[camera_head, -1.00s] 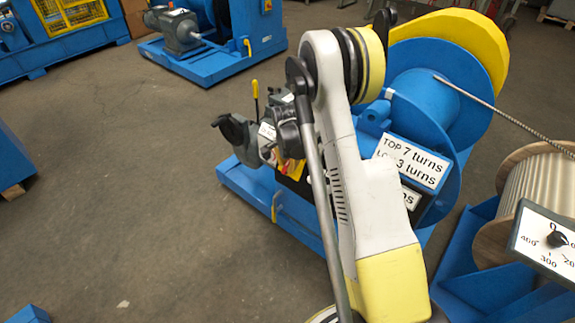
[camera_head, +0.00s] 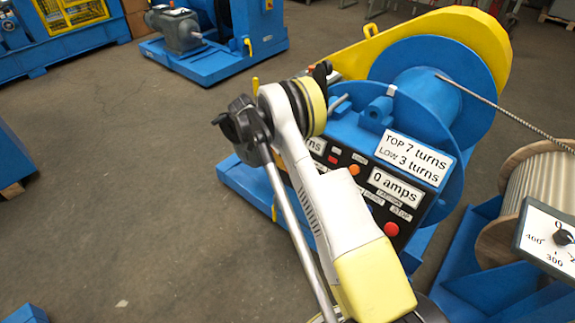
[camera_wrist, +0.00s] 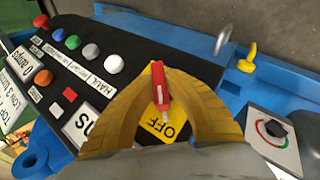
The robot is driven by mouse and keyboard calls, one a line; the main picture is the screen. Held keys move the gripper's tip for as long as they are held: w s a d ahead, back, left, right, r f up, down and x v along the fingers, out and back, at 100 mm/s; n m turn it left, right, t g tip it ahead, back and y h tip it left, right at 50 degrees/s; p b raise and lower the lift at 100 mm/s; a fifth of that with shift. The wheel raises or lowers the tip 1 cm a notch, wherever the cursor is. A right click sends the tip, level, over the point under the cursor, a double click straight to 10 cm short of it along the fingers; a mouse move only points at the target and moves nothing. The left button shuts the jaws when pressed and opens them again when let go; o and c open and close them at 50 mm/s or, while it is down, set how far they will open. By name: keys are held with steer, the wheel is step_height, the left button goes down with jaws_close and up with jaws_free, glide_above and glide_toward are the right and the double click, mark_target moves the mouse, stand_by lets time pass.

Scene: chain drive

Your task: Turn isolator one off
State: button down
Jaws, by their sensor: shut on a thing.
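In the wrist view, my gripper (camera_wrist: 160,82) has its two yellow fingers around a red switch handle (camera_wrist: 159,88) and is shut on it. The handle stands over a yellow plate (camera_wrist: 163,126) marked OFF, partly hidden by the fingers. No isolator number is readable, so I cannot tell from a label which isolator this is. In the head view my arm hides the fingers and the handle.
The black control panel (camera_wrist: 85,70) has several coloured buttons beside my gripper. The blue winch drum (camera_head: 425,95) is behind the panel. Open floor lies left.

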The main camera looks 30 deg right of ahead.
steer(key=shift+n+g+h, duration=0.4)
stand_by(0.3)
steer(key=c, duration=1.4)
jaws_free()
step_height(320, 180, up, 10)
